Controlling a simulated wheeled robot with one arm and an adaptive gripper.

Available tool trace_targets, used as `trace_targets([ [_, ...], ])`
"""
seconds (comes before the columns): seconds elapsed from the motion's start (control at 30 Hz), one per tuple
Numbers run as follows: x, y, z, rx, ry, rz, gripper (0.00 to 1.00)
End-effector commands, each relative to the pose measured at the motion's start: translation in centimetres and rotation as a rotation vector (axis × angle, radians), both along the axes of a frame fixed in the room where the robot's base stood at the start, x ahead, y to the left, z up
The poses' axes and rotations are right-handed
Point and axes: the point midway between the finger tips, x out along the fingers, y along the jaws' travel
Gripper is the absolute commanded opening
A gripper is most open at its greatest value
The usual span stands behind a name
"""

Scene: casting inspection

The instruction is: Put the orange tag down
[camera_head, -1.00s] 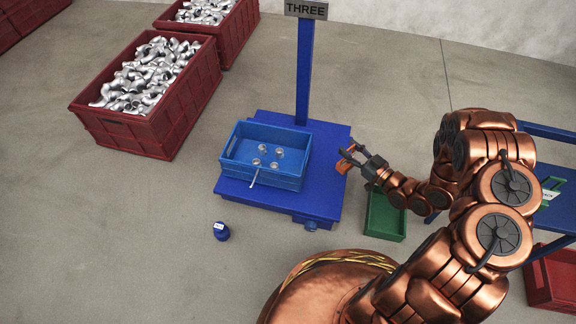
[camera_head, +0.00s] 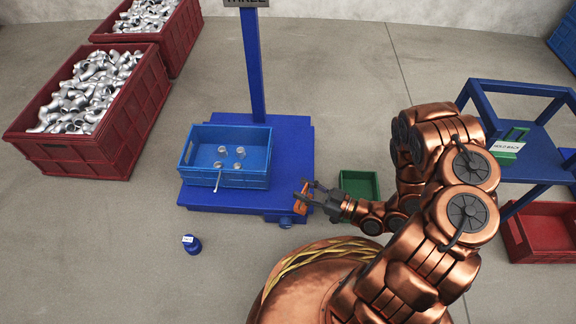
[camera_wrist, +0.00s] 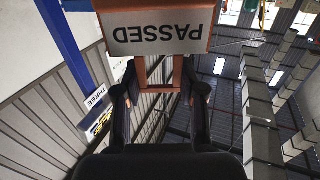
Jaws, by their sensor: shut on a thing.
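The orange tag (camera_head: 302,196) is held at the tips of my gripper (camera_head: 311,192), near the right front corner of the blue scale platform. In the wrist view the tag (camera_wrist: 160,50) fills the top middle, with a white face reading PASSED upside down. The two dark fingers of my gripper (camera_wrist: 160,92) close on its orange stem. The tag appears held clear of the floor, though the head view does not show its exact height.
A blue crate (camera_head: 258,165) with several metal parts stands on the blue platform (camera_head: 292,150). A blue weight-like object (camera_head: 192,246) stands on the floor. A green bin (camera_head: 360,178) lies right of the platform. A blue table (camera_head: 540,165) bears a green HOLD BACK tag (camera_head: 508,148); a red bin (camera_head: 545,232) stands below.

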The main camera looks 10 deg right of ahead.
Motion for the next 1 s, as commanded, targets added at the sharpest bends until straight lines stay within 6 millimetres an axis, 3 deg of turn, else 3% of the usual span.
trace_targets([
  [0.4,7.7,-0.5,-0.3,0.001,-0.003,0.0,0.05],
  [0.6,10.3,-0.8,-0.7,-0.001,-0.002,-0.001,0.05],
  [0.9,11.6,-0.8,-1.0,0.001,0.002,0.0,0.05],
  [1.0,11.7,-0.8,-2.3,0.002,0.005,-0.002,0.05],
])
